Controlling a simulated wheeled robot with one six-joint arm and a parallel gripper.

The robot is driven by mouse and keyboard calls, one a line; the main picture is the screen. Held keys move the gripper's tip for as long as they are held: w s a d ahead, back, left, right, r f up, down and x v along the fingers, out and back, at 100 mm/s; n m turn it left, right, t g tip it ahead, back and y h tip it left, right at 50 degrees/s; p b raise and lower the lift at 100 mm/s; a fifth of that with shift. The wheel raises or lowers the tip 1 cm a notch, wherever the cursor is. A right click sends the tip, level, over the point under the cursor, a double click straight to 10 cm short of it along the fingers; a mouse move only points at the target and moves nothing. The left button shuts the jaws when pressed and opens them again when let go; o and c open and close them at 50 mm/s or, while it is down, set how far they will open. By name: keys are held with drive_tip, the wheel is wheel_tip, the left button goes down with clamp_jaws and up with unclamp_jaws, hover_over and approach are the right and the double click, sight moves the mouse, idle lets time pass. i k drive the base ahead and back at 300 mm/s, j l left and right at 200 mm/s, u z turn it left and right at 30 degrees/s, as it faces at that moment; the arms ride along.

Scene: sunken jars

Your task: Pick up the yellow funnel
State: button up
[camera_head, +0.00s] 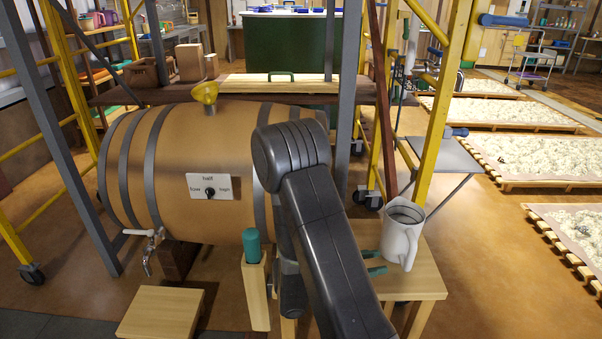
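The yellow funnel (205,93) sits upright on top of the wooden barrel (185,155), with its narrow grey lower part at the barrel's top. My gripper (377,262) shows only as two teal fingertips to the right of my dark arm; the rest of it is hidden behind the arm. The fingertips are apart with nothing visible between them. They are low, over the small wooden table, well below and to the right of the funnel, and point toward a white jug.
The white jug (402,233) stands on the small wooden table (425,275). The barrel has a tap (152,245) and a label plate with a knob (209,187). Yellow and grey scaffold posts (445,100) stand around it. A teal-topped wooden post (256,290) stands in front.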

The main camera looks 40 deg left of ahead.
sight(211, 104)
drive_tip(key=l+u, duration=0.2)
drive_tip(key=u, duration=0.6)
drive_tip(key=j+u, duration=0.2)
drive_tip(key=u, duration=1)
drive_tip(key=i+l, duration=0.05)
